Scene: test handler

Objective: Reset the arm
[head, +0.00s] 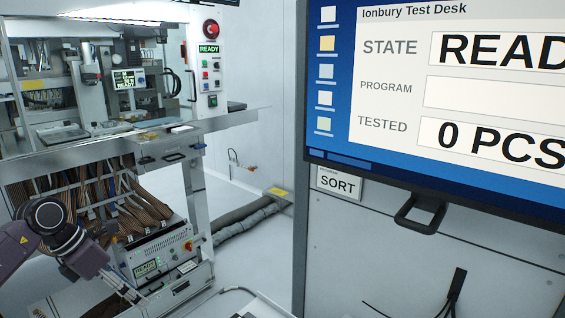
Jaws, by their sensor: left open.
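My left arm comes in from the lower left, in front of the test handler (100,100). My left gripper (140,299) points down and to the right, low in the head view near the bottom edge. It is open and I see nothing between its fingers, though they are small and partly lost against the equipment behind. My right gripper is out of view. The monitor (400,70) at the right reads "STATE READY" and "TESTED 0 PCS", with the PROGRAM field blank. The handler's panel also reads READY.
A red button (211,29) tops the handler's panel. A tester unit (160,255) with bundled cables above it stands behind my left gripper. A grey hose (245,220) runs along the floor.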

